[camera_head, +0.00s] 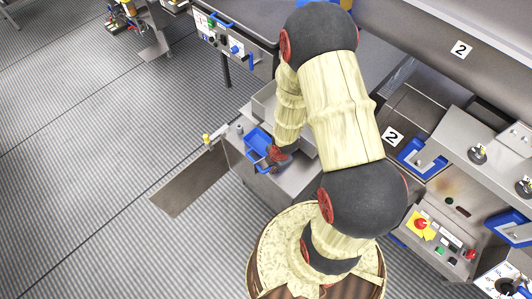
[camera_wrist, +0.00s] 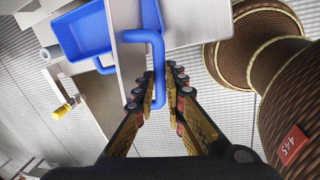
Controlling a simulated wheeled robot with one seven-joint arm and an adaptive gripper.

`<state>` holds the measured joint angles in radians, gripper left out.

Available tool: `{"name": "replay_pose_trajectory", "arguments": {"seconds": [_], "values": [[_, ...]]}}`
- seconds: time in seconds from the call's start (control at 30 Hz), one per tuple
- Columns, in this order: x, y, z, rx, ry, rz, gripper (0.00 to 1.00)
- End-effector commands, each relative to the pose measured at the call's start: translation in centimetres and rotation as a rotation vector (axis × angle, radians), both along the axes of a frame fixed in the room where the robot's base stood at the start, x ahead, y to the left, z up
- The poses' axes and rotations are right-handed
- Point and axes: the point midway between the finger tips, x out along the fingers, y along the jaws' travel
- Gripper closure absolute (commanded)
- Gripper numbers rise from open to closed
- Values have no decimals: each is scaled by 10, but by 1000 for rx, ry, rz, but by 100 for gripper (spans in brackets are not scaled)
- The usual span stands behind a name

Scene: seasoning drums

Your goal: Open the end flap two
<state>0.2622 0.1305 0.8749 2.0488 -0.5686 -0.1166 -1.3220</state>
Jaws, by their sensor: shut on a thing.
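A blue bent-bar handle (camera_wrist: 157,50) runs from a grey metal panel (camera_wrist: 126,50) in the wrist view. I take this panel to be the end flap, but no number shows on it. My gripper (camera_wrist: 159,76) is shut on the blue handle, with the bar between its two padded fingers and its end showing between them. In the head view my gripper (camera_head: 279,155) is low beside the grey metal box end, just right of a blue tray. My arm hides much of the box there, and the grip itself is too small to see.
The blue tray (camera_head: 258,142) is close to my gripper; it also shows in the wrist view (camera_wrist: 80,32). A yellow-tipped knob (camera_wrist: 62,110) sticks out nearby. A flat metal plate (camera_head: 182,183) juts out left. Number 2 labels (camera_head: 392,137) mark the machine. Open floor lies left.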

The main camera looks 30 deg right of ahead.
Motion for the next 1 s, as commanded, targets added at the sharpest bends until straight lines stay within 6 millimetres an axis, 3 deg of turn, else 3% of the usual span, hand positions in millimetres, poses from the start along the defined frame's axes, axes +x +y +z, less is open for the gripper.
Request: {"name": "replay_pose_trajectory", "arguments": {"seconds": [0.13,0.4,1.0], "values": [[-20,-9,1,0,1,112,100],[-43,-23,0,-1,0,272,100],[-53,-31,-1,-2,-2,359,100]]}}
